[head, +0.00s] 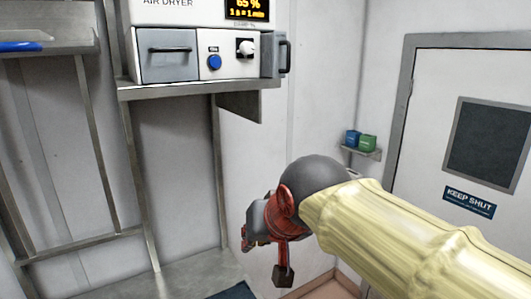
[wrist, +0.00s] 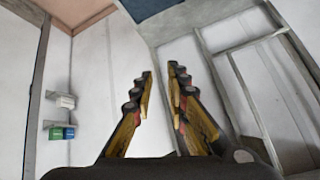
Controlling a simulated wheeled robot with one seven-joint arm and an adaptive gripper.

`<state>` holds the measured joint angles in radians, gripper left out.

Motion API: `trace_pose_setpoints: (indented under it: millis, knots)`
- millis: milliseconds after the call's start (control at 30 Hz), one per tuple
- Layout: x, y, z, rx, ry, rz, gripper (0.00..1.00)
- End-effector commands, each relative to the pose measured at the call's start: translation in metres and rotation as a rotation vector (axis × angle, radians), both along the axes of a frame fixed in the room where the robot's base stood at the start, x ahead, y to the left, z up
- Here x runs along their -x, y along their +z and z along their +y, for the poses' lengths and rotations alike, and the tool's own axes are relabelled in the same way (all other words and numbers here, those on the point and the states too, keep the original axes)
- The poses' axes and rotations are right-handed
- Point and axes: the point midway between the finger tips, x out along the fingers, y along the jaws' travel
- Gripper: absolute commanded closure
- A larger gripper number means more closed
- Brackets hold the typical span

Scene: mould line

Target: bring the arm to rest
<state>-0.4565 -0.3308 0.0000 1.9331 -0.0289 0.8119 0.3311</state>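My arm reaches in from the lower right of the head view in a pale yellow sleeve, with a dark round joint near its end. My gripper (wrist: 160,72) shows in the wrist view with its two black and yellow fingers apart and nothing between them. In the head view the red and grey end of the arm hangs below the air dryer (head: 200,55), in front of the wall and apart from it. The fingertips are hard to make out there.
The dryer stands on a metal shelf (head: 190,88). Metal frames line the left wall, with a blue item (head: 22,46) on top. A small corner shelf (head: 362,153) holds a blue box (head: 352,138) and a green box (head: 368,143). A door (head: 440,80) is at right.

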Motion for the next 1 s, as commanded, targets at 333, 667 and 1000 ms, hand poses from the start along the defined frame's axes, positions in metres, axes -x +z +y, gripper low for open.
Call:
trace_pose_setpoints:
  millis: [333, 667, 1000]
  knots:
    - [0.091, -0.213, -0.109, 0.218, 0.065, 0.144, 0.84]
    - [0.164, -0.365, -0.178, 0.230, -0.067, 0.233, 0.84]
    - [0.174, -0.402, -0.208, 0.211, -0.179, 0.194, 0.84]
